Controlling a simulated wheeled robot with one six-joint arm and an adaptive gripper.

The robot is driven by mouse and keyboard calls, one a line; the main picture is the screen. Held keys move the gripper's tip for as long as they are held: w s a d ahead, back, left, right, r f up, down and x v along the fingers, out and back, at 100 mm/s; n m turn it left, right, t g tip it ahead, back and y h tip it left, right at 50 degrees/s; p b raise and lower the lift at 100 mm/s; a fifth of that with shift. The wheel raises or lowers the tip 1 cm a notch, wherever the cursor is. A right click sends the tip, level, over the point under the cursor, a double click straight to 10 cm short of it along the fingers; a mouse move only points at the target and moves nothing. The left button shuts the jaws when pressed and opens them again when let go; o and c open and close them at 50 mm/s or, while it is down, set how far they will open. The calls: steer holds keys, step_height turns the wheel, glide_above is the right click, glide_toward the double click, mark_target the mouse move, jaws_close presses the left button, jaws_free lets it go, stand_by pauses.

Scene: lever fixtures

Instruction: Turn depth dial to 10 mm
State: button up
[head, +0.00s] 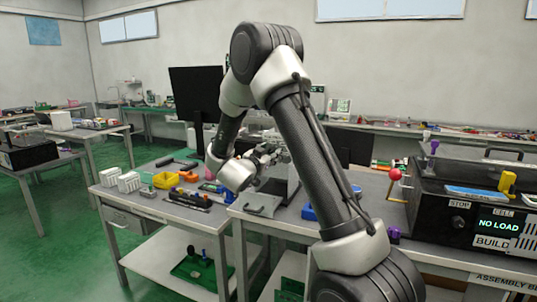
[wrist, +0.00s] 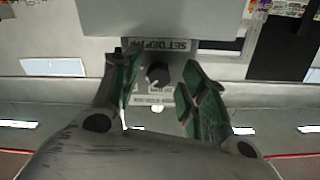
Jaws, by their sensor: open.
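The depth dial (wrist: 157,74) is a small dark knob in the wrist view, on a pale panel below a label reading "SET DEPTH" (wrist: 172,45), upside down. My gripper (wrist: 158,88) is open, with one green-padded finger on each side of the dial and visible gaps between. I cannot tell how far its tips reach along the knob. The scale marks and the dial's setting are too small to read. In the head view my gripper (head: 268,156) is at a grey machine (head: 280,188) on the bench, and the dial itself cannot be made out.
A black box with a "NO LOAD" display (head: 498,225) stands at the right, with a red ball-topped lever (head: 395,175) beside it. A yellow bin (head: 166,180), white racks (head: 128,182) and small tools lie on the left bench. A dark monitor (head: 196,92) stands behind.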

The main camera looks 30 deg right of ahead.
steer(key=shift+w+d, duration=0.15)
steer(key=shift+d, duration=0.05)
jaws_close()
stand_by(0.3)
steer(key=n, duration=0.4)
steer(key=shift+n, duration=0.3)
steer(key=n, duration=0.4)
steer(key=shift+n, duration=0.3)
